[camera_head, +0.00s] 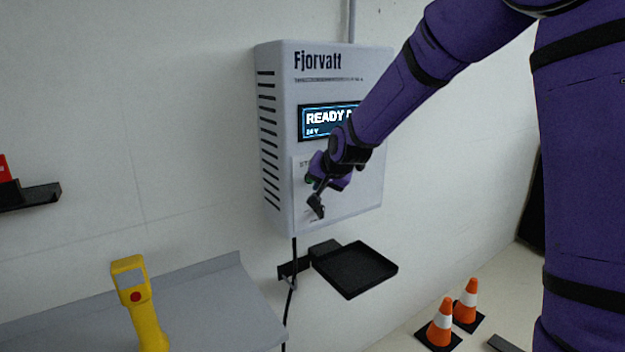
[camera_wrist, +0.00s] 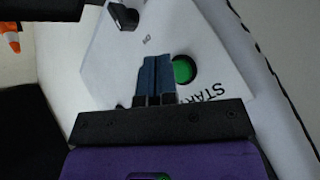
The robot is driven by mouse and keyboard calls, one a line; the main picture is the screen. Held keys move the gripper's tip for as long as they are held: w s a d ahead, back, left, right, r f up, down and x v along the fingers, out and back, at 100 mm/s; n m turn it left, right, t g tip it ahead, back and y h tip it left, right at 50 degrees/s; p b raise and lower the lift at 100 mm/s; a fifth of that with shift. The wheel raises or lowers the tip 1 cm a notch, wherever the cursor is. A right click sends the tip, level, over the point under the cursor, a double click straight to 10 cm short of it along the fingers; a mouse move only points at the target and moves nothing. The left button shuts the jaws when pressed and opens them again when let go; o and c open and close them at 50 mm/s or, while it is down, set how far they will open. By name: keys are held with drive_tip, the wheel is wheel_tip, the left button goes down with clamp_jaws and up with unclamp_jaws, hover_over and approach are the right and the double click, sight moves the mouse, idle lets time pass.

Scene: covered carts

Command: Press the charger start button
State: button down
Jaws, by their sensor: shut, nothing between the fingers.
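The charger (camera_head: 322,60) is a pale grey wall box with a lit display (camera_head: 318,120) that reads READY, partly covered by my arm. The round green start button (camera_wrist: 184,70) is beside the word START in the wrist view. In the head view only a bit of green (camera_head: 309,179) shows next to my wrist. My gripper (camera_wrist: 157,60) is shut and empty. Its blue-grey fingertips are in front of the panel, just left of the button in the wrist view. I cannot tell whether they touch it.
A black knob (camera_wrist: 124,17) sticks out of the same panel near the button. Below the charger is a black tray (camera_head: 355,270). A yellow handheld device (camera_head: 148,315) stands by a grey surface (camera_head: 215,300) at lower left. Orange cones (camera_head: 441,322) stand on the floor at right.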

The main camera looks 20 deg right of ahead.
drive_tip(key=shift+w, duration=0.1)
drive_tip(key=shift+w+a, duration=0.1)
drive_tip(key=shift+w, duration=0.2)
drive_tip(key=shift+w+a, duration=0.2)
drive_tip(key=shift+w, duration=0.25)
idle(1.0)
drive_tip(key=shift+s+d, duration=0.1)
drive_tip(key=shift+s, duration=0.05)
drive_tip(key=shift+s+d, duration=0.2)
drive_tip(key=shift+s, duration=0.5)
drive_tip(key=shift+s+d, duration=0.25)
drive_tip(key=shift+s, duration=0.55)
drive_tip(key=shift+s+d, duration=0.3)
drive_tip(key=shift+s, duration=0.5)
drive_tip(key=shift+s+d, duration=0.25)
drive_tip(key=shift+s, duration=0.55)
